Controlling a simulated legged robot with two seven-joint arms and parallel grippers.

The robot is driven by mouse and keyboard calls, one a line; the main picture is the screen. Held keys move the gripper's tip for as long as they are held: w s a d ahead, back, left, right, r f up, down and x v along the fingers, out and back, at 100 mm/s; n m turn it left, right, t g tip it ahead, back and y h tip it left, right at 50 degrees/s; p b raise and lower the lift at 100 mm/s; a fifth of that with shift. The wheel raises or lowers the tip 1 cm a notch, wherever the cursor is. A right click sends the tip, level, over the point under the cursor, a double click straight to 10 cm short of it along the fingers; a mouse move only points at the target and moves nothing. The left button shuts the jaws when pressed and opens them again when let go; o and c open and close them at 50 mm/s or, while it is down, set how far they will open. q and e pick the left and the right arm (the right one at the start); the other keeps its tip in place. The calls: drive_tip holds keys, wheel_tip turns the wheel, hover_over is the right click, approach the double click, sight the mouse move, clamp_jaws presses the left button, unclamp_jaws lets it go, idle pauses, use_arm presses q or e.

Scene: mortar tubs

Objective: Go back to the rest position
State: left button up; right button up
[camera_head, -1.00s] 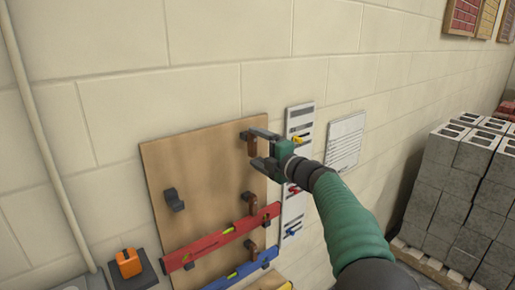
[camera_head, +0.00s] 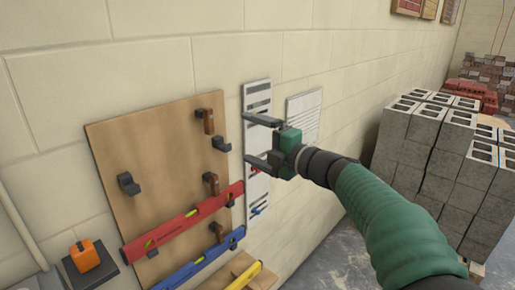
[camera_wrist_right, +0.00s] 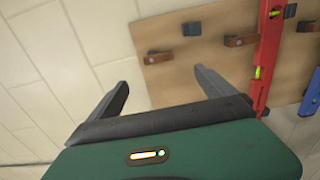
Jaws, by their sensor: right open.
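My right gripper (camera_head: 262,140) is green with dark fingers. In the head view it is in front of the narrow white panel on the wall, to the right of the wooden board (camera_head: 160,140). In the right wrist view the fingers (camera_wrist_right: 165,92) are spread apart with nothing between them, and the board (camera_wrist_right: 190,78) is beyond them. My left gripper is in neither view.
A red level (camera_head: 183,224) and a blue level (camera_head: 200,260) hang on the board's hooks. A yellow level (camera_head: 244,277) is lower down. An orange device (camera_head: 84,256) sits on a dark plate at left. Stacked grey blocks (camera_head: 432,140) stand at right.

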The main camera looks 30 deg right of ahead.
drive_tip(key=shift+v, duration=0.8)
drive_tip(key=s+f+m+g+h, duration=0.3)
drive_tip(key=f+m+g+h, duration=0.3)
drive_tip(key=f+m, duration=1.4)
drive_tip(key=s+a+f+m+g, duration=0.1)
drive_tip(key=s+a+f+g, duration=0.3)
drive_tip(key=s+f, duration=0.6)
drive_tip(key=s+a+f+m+g, duration=0.1)
drive_tip(key=s+a+f+g, duration=0.3)
drive_tip(key=s+f, duration=0.7)
drive_tip(key=shift+s+a+f, duration=0.3)
drive_tip(key=shift+a+f, duration=0.3)
drive_tip(key=shift+a, duration=0.4)
